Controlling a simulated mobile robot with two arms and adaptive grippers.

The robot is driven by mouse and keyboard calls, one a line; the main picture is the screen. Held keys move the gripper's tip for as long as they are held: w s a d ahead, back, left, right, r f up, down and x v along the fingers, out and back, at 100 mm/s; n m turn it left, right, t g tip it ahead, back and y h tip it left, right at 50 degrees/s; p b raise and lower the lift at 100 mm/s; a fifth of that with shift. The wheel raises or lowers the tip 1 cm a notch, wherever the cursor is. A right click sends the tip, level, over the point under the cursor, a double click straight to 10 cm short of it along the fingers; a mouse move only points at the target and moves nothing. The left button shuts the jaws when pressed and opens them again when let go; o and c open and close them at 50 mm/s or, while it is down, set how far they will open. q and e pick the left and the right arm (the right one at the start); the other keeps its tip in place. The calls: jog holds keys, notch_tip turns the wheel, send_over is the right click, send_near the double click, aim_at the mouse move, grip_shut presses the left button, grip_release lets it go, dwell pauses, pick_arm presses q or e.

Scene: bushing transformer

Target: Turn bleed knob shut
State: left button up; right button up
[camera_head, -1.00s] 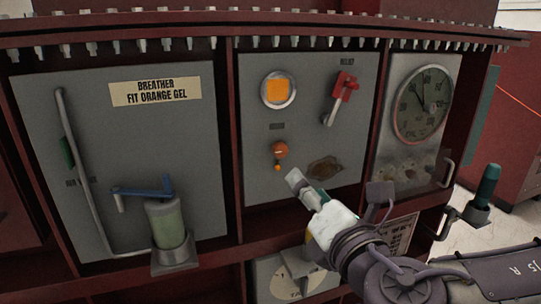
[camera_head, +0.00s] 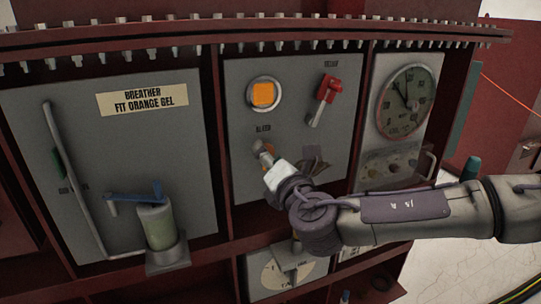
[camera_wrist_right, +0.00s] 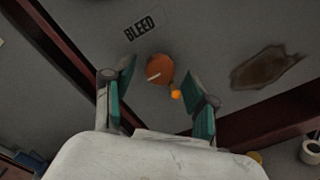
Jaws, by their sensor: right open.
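The orange bleed knob (camera_wrist_right: 160,70) is on the grey panel below the "BLEED" label (camera_wrist_right: 142,27) in the right wrist view. It has a pale line on its face and a small orange ball (camera_wrist_right: 176,94) beside it. My right gripper (camera_wrist_right: 163,88) is open, its two green-padded fingers on either side of the knob and apart from it. In the head view, the knob (camera_head: 268,149) is mostly hidden behind my right gripper (camera_head: 262,148). How far the fingertips are from the panel is hard to tell. My left gripper is not in view.
A brown stain (camera_wrist_right: 262,68) lies right of the knob. A dial gauge (camera_head: 407,100) is farther right. A breather cylinder (camera_head: 157,226) stands left.

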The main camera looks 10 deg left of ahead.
grip_shut()
jog(key=shift+f, duration=0.1)
jog(key=m+b, duration=0.1)
jog(key=m, duration=0.4)
jog(key=m+b, duration=0.1)
jog(key=m, duration=0.5)
jog(key=m+g+b, duration=0.1)
jog(key=m, duration=0.5)
jog(key=shift+r+y+b, duration=0.25)
jog(key=shift+y+b, duration=0.05)
jog(key=shift+b, duration=0.05)
jog(key=shift+m, duration=0.4)
